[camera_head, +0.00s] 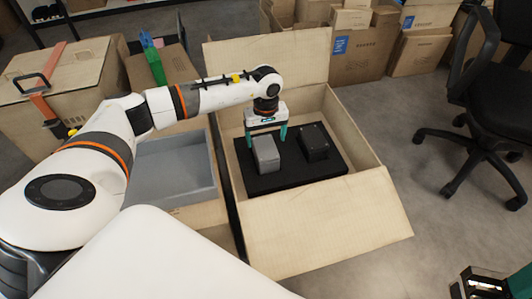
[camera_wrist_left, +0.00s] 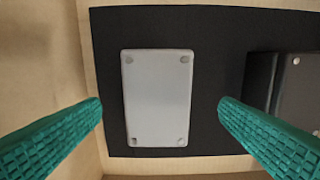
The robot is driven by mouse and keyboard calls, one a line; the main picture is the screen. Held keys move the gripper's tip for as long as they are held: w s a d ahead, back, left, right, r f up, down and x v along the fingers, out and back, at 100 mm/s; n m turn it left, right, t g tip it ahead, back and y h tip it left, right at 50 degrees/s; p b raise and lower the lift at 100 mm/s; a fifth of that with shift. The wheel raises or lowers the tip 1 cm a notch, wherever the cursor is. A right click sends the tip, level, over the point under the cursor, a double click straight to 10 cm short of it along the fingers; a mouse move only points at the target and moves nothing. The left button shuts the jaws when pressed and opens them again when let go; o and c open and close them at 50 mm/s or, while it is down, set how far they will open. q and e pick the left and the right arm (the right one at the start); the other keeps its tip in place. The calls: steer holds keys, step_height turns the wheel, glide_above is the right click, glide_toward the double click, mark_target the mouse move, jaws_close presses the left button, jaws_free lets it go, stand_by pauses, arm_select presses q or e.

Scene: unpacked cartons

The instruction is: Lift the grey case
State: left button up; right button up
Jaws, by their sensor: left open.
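The grey case (camera_head: 266,154) lies on a black foam pad (camera_head: 325,173) inside an open carton. In the left wrist view the grey case (camera_wrist_left: 158,97) is a light grey rectangle with screws at its corners. My left gripper (camera_head: 266,141) is above it, with its teal fingers open. In the left wrist view the fingers of this gripper (camera_wrist_left: 160,108) are on either side of the case, with gaps to both sides and nothing held. Part of my right gripper (camera_head: 485,285) shows at the bottom right corner; its jaws are not clear.
A black box (camera_head: 313,141) sits on the same pad, right of the case. The open carton (camera_head: 358,120) has raised walls and spread flaps. A grey tray (camera_head: 175,170) is to its left. An office chair (camera_head: 490,100) stands right; bare floor lies between.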

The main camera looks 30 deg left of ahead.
mark_target(266, 147)
arm_select(q)
steer(key=f+b, duration=0.1)
steer(key=f, duration=0.1)
steer(key=f+b, duration=0.1)
steer(key=f, duration=0.2)
steer(key=shift+s, duration=0.2)
steer(key=shift+r, duration=0.1)
steer(key=c, duration=1.1)
